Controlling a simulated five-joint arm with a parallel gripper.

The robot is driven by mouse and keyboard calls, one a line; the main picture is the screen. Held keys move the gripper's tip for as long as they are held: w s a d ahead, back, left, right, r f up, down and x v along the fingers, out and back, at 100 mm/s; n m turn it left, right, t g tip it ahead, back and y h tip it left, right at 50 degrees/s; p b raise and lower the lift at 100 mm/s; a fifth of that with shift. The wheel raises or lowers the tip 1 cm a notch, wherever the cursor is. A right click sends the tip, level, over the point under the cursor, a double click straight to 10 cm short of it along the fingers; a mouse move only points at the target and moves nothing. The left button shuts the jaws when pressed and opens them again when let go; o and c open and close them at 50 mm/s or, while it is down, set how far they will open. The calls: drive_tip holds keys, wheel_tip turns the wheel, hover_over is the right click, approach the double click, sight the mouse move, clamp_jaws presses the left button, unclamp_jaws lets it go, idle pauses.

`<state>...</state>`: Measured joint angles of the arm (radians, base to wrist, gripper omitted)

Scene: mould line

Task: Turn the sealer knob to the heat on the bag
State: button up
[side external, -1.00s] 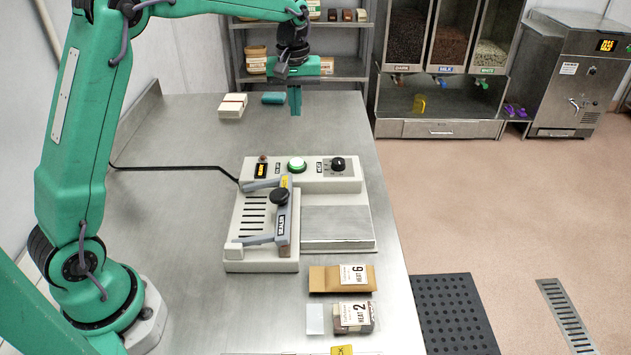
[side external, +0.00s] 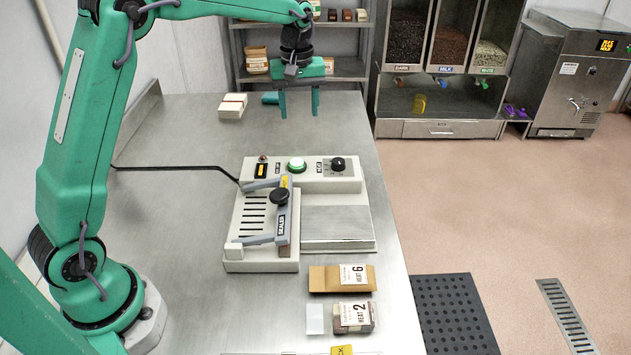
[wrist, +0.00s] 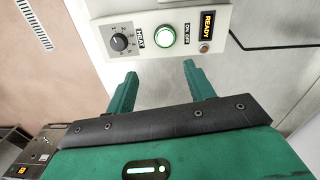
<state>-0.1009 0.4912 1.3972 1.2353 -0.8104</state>
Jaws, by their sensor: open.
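The sealer (side external: 335,243) stands on the steel bench with a control strip along its back. Its black heat knob (side external: 338,164) is at the strip's right end; in the wrist view the knob (wrist: 119,42) has small numbers around it, and I cannot tell its exact setting. A brown bag labelled HEAT 6 (side external: 322,279) lies in front of the sealer. A clear-fronted dark bag labelled HEAT 2 (side external: 352,318) lies in front of that. My gripper (side external: 299,113) is open and empty, above the bench behind the sealer, apart from the knob.
A lit green button (side external: 297,165) and an amber READY display (side external: 261,171) sit left of the knob. The sealer's grey lever (side external: 282,215) stands over its slotted left part. White blocks (side external: 232,106) and a teal item (side external: 271,98) lie at the back. A black cable crosses the bench's left.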

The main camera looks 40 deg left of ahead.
drive_tip(key=w+d+n, duration=0.1)
drive_tip(key=n, duration=1.5)
hover_over(338, 161)
wheel_tip(338, 161, down, 6)
drive_tip(key=shift+s+d+f, duration=0.1)
drive_tip(key=shift+f, duration=3.9)
drive_tip(key=c, duration=1)
